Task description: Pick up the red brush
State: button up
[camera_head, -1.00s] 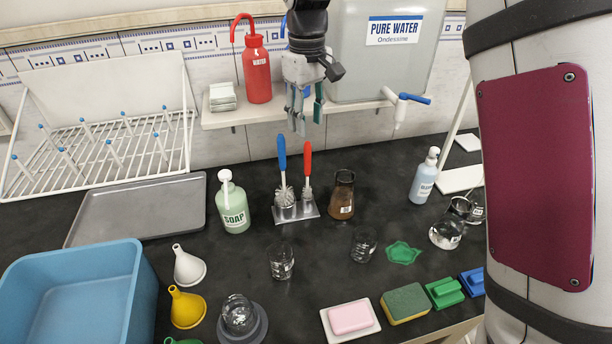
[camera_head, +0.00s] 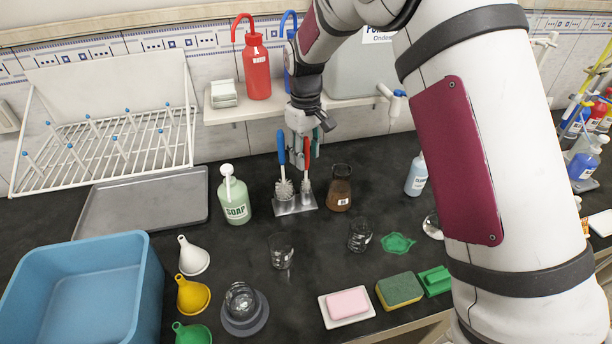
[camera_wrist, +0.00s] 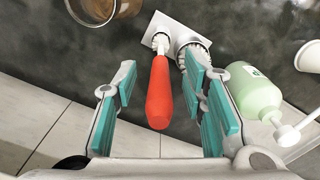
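The red brush has a red handle (camera_head: 307,153) and white bristles that stand in a metal holder (camera_head: 296,207) on the dark bench. In the wrist view its red handle (camera_wrist: 160,92) points up between my two teal finger pads, with a gap on each side. My gripper (camera_head: 299,150) is open and lowered behind the brush handles; its fingers (camera_wrist: 158,88) are on either side of the red handle. The blue brush (camera_head: 281,150) stands in the same holder, left of the red one. In the wrist view its white bristles show beside my right-hand finger, which hides its handle.
A soap bottle (camera_head: 234,196) stands left of the holder and a brown-filled flask (camera_head: 340,188) close to its right. The wall shelf (camera_head: 240,114) with a red bottle (camera_head: 256,68) is behind. Two beakers stand in front. My arm covers the right of the head view.

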jog(key=shift+f, duration=0.1)
jog(key=shift+c, duration=0.3)
grip_shut()
